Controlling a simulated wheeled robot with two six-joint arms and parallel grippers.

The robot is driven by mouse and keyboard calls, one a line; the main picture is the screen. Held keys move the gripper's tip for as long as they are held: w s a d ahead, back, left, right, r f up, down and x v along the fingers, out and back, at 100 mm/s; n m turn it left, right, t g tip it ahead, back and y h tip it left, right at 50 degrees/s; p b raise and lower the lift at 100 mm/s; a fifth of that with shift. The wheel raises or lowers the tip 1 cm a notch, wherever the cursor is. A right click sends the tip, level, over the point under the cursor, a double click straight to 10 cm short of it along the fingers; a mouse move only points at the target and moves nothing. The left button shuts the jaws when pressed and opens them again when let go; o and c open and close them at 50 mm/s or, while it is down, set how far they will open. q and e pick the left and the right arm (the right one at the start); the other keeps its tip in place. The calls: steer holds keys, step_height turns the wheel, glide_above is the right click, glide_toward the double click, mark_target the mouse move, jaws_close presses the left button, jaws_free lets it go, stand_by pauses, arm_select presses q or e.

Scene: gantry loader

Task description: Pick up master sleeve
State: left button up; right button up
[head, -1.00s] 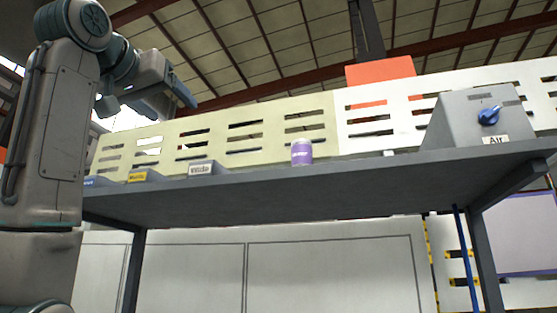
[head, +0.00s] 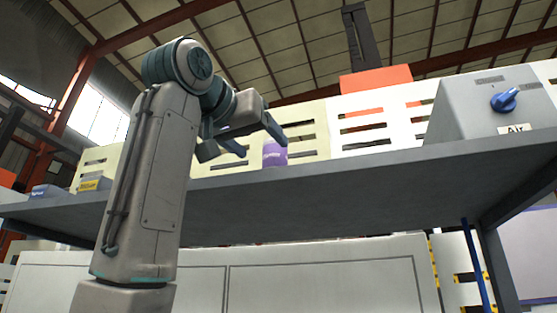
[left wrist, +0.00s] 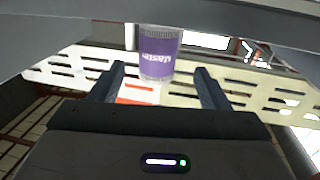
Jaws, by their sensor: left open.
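The master sleeve (head: 275,154) is a small purple cylinder with a pale label band, standing upright on the grey shelf (head: 350,171). In the left wrist view the sleeve (left wrist: 158,55) appears upside down, with "Master" lettering, centred ahead of the two fingers. My left gripper (head: 259,139) is open and empty, just left of the sleeve in the head view. Its fingers (left wrist: 160,72) are spread wider than the sleeve in the wrist view. I cannot tell whether a finger touches it. My right gripper is not in view.
A grey box with a blue knob, labelled Air (head: 490,105), stands right on the shelf. A yellow-labelled bin (head: 95,184) and a blue bin (head: 46,191) sit at the left. A slotted panel (head: 308,130) rises behind the sleeve. The shelf between sleeve and Air box looks clear.

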mark_target(267, 152)
arm_select(q)
steer(key=p+x, duration=0.1)
steer(key=x, duration=0.2)
steer(key=shift+w, duration=0.2)
steer(key=p+x, duration=0.3)
steer(key=x, duration=0.1)
steer(key=shift+w+d, duration=0.15)
steer(key=shift+d, duration=0.2)
steer(key=shift+w+d+f, duration=0.1)
steer(key=shift+w+f, duration=0.05)
steer(key=c, duration=1.2)
steer(key=shift+c, duration=0.6)
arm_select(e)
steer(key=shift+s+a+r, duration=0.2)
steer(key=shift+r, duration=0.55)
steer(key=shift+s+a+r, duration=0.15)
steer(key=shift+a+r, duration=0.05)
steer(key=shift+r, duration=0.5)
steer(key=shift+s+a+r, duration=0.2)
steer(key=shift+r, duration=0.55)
